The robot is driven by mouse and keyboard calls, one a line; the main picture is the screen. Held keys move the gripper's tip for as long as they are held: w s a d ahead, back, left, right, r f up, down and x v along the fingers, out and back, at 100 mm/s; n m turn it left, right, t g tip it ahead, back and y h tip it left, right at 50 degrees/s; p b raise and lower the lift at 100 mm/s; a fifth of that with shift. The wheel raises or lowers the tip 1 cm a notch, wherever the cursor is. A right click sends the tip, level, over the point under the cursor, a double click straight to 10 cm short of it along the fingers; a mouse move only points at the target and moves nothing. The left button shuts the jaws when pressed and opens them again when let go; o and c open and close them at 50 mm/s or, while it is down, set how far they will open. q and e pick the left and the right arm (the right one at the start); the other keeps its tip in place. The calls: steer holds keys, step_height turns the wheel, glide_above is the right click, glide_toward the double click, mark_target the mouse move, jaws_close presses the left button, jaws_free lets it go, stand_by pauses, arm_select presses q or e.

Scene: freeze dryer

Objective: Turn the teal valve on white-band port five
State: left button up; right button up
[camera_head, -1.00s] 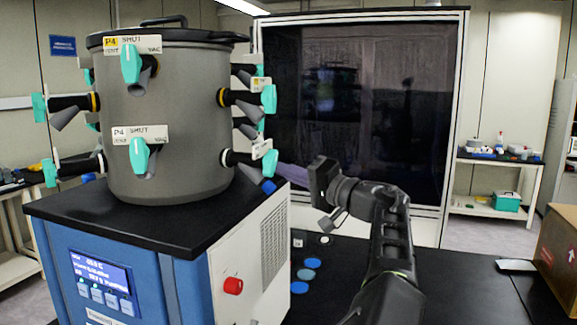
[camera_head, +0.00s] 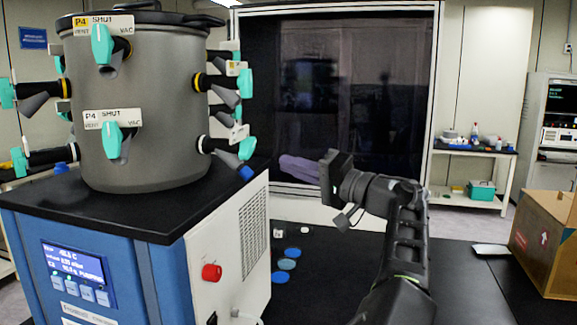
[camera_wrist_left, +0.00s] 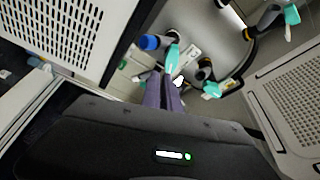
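The grey drum (camera_head: 150,165) carries teal valves around its side. On its right side, a lower port with a white band (camera_head: 205,145) has a teal valve (camera_head: 247,149) whose label is edge-on; I cannot read its number. My left gripper (camera_head: 284,161) has long purple fingers pointing left toward that valve, with a visible gap in the head view. In the left wrist view, the two fingers (camera_wrist_left: 162,80) lie close together with nothing seen held. A teal handle (camera_wrist_left: 172,57) appears just beyond their tips; contact cannot be told. My right gripper is not in view.
A yellow-banded port with a teal valve (camera_head: 245,83) sits above the white-banded one. The blue-and-white dryer cabinet (camera_head: 215,245) stands below the drum. A dark glass panel (camera_head: 330,90) is behind my gripper. A cardboard box (camera_head: 545,245) stands at the right.

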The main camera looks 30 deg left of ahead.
mark_target(251, 150)
arm_select(q)
steer(key=o, duration=0.5)
steer(key=s+b, duration=0.2)
steer(key=b, duration=0.1)
steer(key=shift+s+a+r+n+t+y, duration=0.1)
steer(key=shift+s+r+n+t+y, duration=0.05)
steer(key=shift+s+n+t+y, duration=0.2)
steer(key=shift+c, duration=0.2)
steer(key=shift+o, duration=0.6)
steer(key=shift+a+r, duration=0.1)
steer(key=shift+r, duration=0.15)
steer(key=shift+o, duration=0.7)
steer(key=shift+w, duration=0.1)
steer(key=p+x, duration=0.2)
steer(key=x, duration=0.5)
steer(key=shift+a+r, duration=0.1)
steer(key=shift+a, duration=0.25)
steer(key=shift+c, duration=0.2)
jaws_close()
